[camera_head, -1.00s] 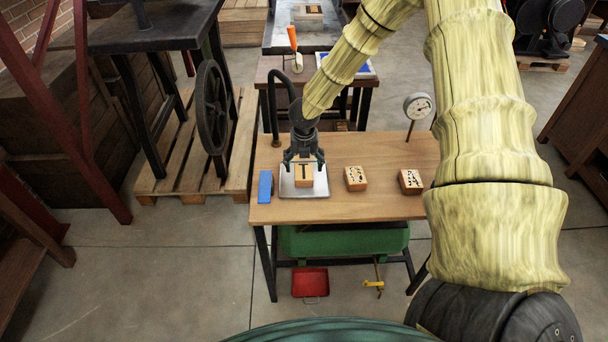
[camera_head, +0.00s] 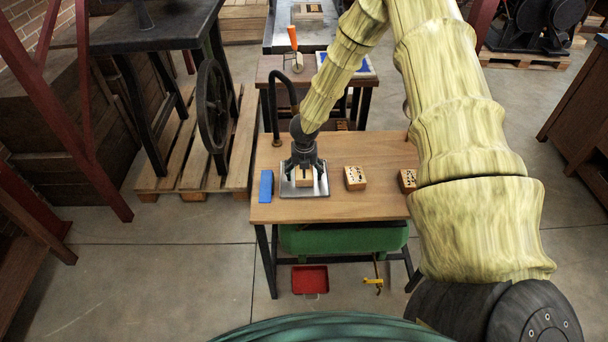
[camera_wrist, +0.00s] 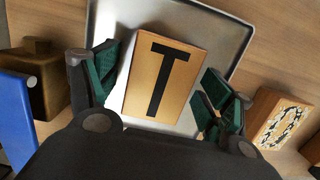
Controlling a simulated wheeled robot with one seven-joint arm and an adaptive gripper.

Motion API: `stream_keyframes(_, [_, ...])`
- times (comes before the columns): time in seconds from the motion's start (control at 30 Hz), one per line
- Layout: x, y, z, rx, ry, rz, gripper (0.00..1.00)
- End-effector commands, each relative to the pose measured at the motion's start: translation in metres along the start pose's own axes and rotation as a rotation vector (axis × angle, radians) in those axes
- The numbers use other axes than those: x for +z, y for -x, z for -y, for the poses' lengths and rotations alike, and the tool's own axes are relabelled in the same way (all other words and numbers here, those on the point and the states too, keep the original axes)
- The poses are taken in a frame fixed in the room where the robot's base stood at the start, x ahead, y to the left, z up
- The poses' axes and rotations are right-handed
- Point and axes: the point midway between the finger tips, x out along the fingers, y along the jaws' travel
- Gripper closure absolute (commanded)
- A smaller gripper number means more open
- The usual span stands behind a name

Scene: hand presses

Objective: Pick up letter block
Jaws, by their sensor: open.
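The letter block (camera_wrist: 164,78) is a light wooden block with a black T on top. It lies on a pale metal tray (camera_wrist: 222,24) on the wooden table. My gripper (camera_wrist: 160,88) is open, with one green-padded finger on each side of the block. I cannot tell whether the fingers touch it. In the head view my gripper (camera_head: 304,176) points down over the tray (camera_head: 318,188) and partly hides the block (camera_head: 304,182).
Two patterned wooden blocks (camera_head: 355,178) (camera_head: 407,180) lie to the right, the farther one partly behind my arm. A dark curved pipe (camera_head: 273,100) rises behind the tray. The table front (camera_head: 340,208) is clear.

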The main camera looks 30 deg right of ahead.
Motion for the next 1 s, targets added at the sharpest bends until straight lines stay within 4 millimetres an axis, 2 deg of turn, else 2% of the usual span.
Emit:
stream_keyframes(0.8, [-0.0007, -0.0047, 0.0, 0.0, 0.0, 0.0, 0.2])
stream_keyframes(0.87, [-0.0007, -0.0047, -0.0001, 0.0, 0.0, 0.0, 0.29])
stream_keyframes(1.0, [-0.0007, -0.0047, 0.0, 0.0, 0.0, 0.0, 0.54])
